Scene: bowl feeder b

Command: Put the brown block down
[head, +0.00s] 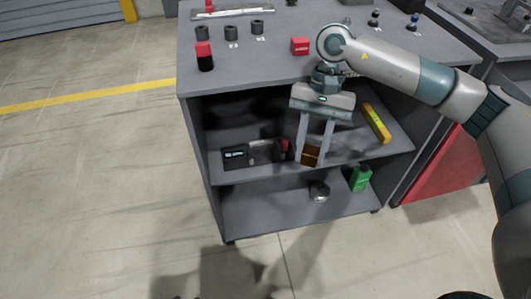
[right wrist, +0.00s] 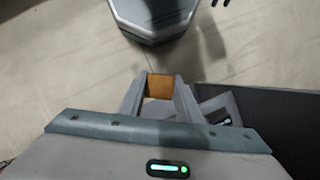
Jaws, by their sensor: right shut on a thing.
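The brown block (head: 310,155) is between the fingertips of my right gripper (head: 313,152), which is shut on it. In the head view the gripper points down in front of the open shelf unit, with the block near the front edge of the middle shelf (head: 345,150). I cannot tell whether the block touches the shelf. In the right wrist view the block (right wrist: 160,86) shows as an orange-brown face between the two fingers (right wrist: 159,92). My left gripper is not in view.
A green bottle (head: 360,178) and a metal round thing (head: 319,191) stand on the lower shelf. Red blocks (head: 300,46) sit on top.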

